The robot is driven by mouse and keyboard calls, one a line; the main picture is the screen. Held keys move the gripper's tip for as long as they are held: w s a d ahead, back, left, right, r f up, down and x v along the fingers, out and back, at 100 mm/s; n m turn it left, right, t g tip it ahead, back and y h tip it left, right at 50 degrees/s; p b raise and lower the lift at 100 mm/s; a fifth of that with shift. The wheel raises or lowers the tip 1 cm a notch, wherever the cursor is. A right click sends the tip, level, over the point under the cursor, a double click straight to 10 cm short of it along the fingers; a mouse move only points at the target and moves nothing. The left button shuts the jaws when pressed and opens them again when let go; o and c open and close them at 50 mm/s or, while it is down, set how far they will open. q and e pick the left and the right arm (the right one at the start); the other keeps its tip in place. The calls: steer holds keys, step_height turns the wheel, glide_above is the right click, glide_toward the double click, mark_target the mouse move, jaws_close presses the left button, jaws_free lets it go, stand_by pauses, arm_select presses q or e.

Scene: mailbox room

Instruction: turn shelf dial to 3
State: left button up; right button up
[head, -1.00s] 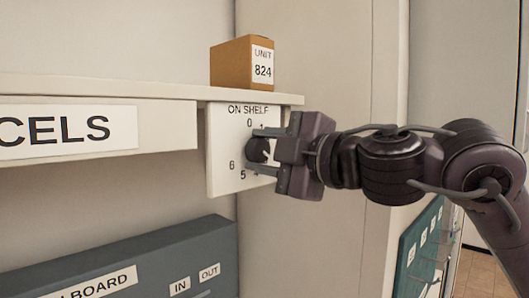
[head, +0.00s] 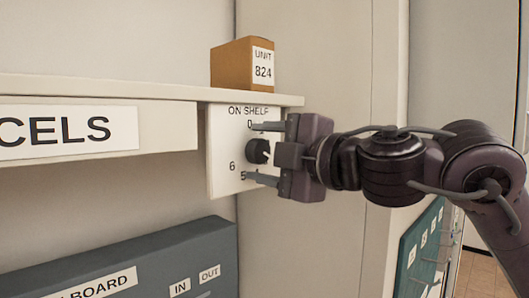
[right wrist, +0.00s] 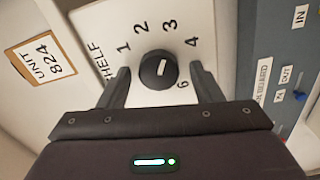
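The shelf dial is a black round knob (head: 258,151) on a white panel (head: 225,185) headed ON SHELF. My right gripper (head: 262,153) is open, its fingers apart above and below the knob in the head view. In the right wrist view the knob (right wrist: 158,71) sits between the spread fingers (right wrist: 163,85), with gaps on both sides. Its short white mark runs roughly up the picture, its upper end toward the 3; the exact setting is hard to tell. Digits 1, 2, 3, 4 and 6 show there; fingers hide others. My left gripper is not in view.
A brown box labelled UNIT 824 (head: 243,64) stands on the shelf (head: 150,88) above the panel. A grey board with IN and OUT labels (head: 150,265) is below left. A wall (head: 320,60) rises close behind my right gripper.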

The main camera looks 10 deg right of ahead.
steer(key=b+v, duration=0.3)
steer(key=v, duration=0.4)
steer(key=shift+s+d, duration=0.2)
steer(key=shift+s, duration=0.15)
stand_by(0.4)
